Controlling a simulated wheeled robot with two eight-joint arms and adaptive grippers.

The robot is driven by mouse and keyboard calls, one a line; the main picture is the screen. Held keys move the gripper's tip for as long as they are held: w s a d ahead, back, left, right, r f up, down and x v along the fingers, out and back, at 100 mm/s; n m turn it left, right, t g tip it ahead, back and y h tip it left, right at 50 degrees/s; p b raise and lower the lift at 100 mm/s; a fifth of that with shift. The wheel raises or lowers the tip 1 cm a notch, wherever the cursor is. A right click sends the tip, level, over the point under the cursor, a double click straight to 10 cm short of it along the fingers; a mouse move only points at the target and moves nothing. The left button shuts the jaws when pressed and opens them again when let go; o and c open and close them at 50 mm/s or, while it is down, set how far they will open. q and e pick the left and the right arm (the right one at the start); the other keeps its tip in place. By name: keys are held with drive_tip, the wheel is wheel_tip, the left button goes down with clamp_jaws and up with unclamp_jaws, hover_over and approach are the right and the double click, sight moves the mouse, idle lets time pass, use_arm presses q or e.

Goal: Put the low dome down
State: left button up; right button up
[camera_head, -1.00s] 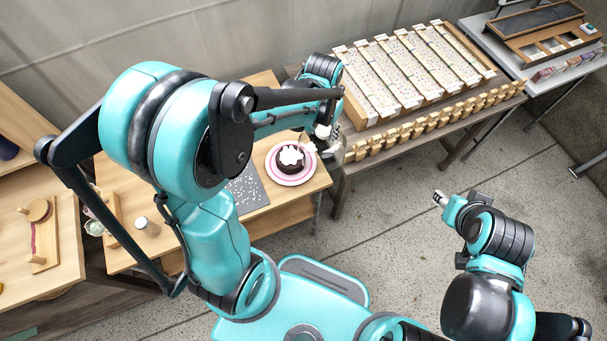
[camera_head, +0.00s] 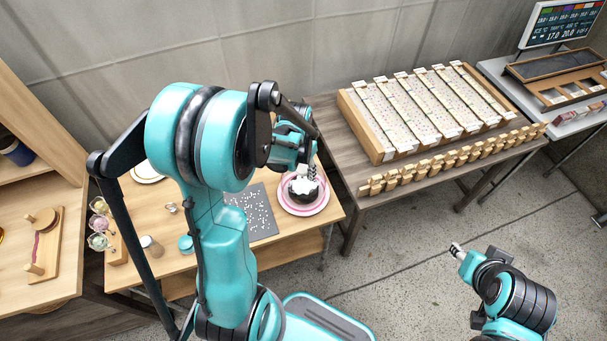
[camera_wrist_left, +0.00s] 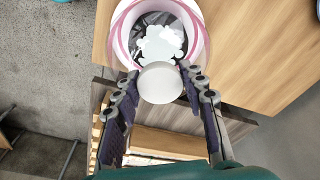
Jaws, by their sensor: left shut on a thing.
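My left gripper (camera_head: 312,172) is over the cake plate at the right end of the wooden table. In the left wrist view its fingers (camera_wrist_left: 160,92) are shut on the round pale knob (camera_wrist_left: 160,84) of the low dome. The dome's clear body is hard to make out, and I cannot tell whether its rim touches the plate. The dark cake with white topping (camera_head: 302,188) sits on a white plate with a pink ring (camera_head: 303,209); the cake also shows just beyond the knob in the wrist view (camera_wrist_left: 160,42). My right gripper (camera_head: 457,250) hangs over the floor, away from the tables.
A dark speckled mat (camera_head: 262,217) lies left of the plate. A teal-lidded jar (camera_head: 186,244) and a small shaker (camera_head: 151,245) stand further left. A bench with a long rack of speckled strips (camera_head: 420,110) and small wooden blocks stands close on the right.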

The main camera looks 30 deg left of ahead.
sight(303, 178)
use_arm(q)
wheel_tip(303, 178, down, 3)
drive_tip(key=shift+r+b, duration=0.1)
drive_tip(key=shift+b, duration=0.25)
drive_tip(key=shift+r, duration=0.1)
drive_tip(key=shift+f, duration=0.2)
drive_tip(key=o, duration=1.3)
